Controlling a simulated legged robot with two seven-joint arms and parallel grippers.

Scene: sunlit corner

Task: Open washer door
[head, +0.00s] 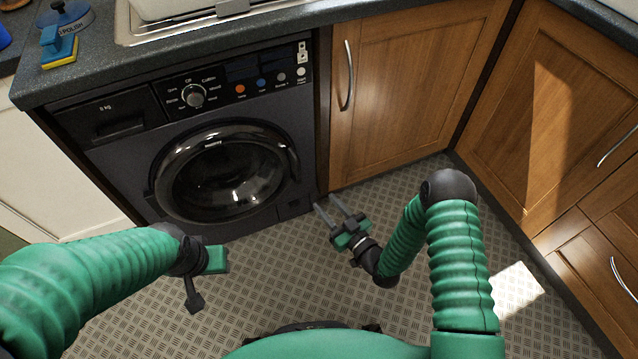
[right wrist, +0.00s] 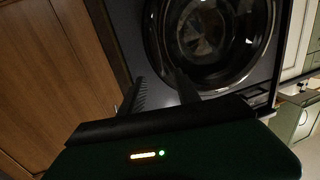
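The dark grey washer (head: 115,165) stands under the counter at the left of the head view. Its round glossy black door (head: 228,180) looks closed, with a dark handle (head: 293,160) along its right rim. In the right wrist view the door (right wrist: 210,85) shows turned sideways, ahead of the fingers. My right gripper (head: 325,201) is open and empty, low in front of the washer's lower right corner, apart from the door. Its two fingers (right wrist: 158,88) also show spread in the right wrist view. My left gripper (head: 205,277) is in front of the washer, empty; its fingers do not show clearly.
A wooden cabinet (head: 405,90) with a metal handle adjoins the washer on the right. More wooden cabinets (head: 560,130) line the right wall. The counter (head: 90,82) holds a sink and a blue and yellow sponge (head: 59,48). The patterned floor (head: 275,290) before the washer is clear.

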